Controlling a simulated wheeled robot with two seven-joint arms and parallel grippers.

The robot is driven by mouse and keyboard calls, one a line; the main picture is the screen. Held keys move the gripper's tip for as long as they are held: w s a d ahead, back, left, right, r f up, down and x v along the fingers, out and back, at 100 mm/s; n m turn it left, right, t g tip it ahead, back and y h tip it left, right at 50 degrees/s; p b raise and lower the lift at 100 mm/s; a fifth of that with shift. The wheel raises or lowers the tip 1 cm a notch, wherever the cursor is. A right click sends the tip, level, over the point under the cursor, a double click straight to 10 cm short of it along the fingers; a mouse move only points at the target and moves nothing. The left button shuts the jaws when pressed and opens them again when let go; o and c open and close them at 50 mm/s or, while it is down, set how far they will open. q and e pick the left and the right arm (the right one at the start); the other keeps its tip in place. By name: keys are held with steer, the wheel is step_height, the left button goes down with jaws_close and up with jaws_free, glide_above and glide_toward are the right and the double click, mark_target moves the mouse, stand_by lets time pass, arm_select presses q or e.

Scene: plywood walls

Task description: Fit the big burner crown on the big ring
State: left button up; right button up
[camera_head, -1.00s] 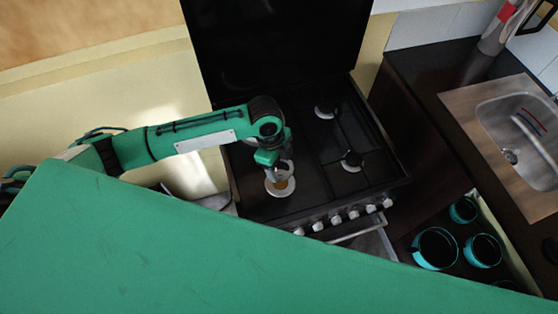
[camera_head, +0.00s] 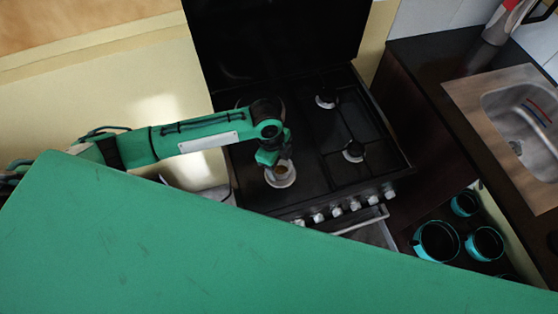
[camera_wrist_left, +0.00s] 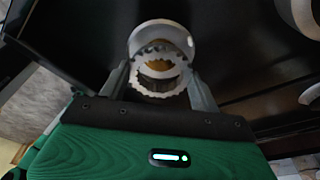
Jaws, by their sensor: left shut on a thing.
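My left gripper (camera_head: 274,163) is above the front left burner of the black stove (camera_head: 313,180). In the left wrist view its two fingers (camera_wrist_left: 160,88) are shut on the big burner crown (camera_wrist_left: 158,84), a pale toothed ring. The big ring (camera_head: 281,183) is a white round burner base with a brass-coloured centre. In the left wrist view the big ring (camera_wrist_left: 161,30) shows just beyond the crown, partly hidden by it. The crown overlaps the ring in view; I cannot tell whether they touch. My right gripper is not in view.
Two smaller burners (camera_head: 326,101) (camera_head: 353,151) are on the stove's right side. Knobs (camera_head: 336,209) line its front edge. A dark raised lid (camera_head: 275,40) stands behind. A counter with a sink (camera_head: 520,120) and several teal-rimmed pots (camera_head: 437,242) are at right.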

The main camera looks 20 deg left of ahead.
mark_target(280, 172)
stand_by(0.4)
arm_select(q)
steer(key=shift+p, duration=0.4)
steer(key=shift+p, duration=0.5)
stand_by(0.9)
steer(key=shift+f+b, duration=0.35)
steer(key=shift+f, duration=1.15)
steer(key=o, duration=1.1)
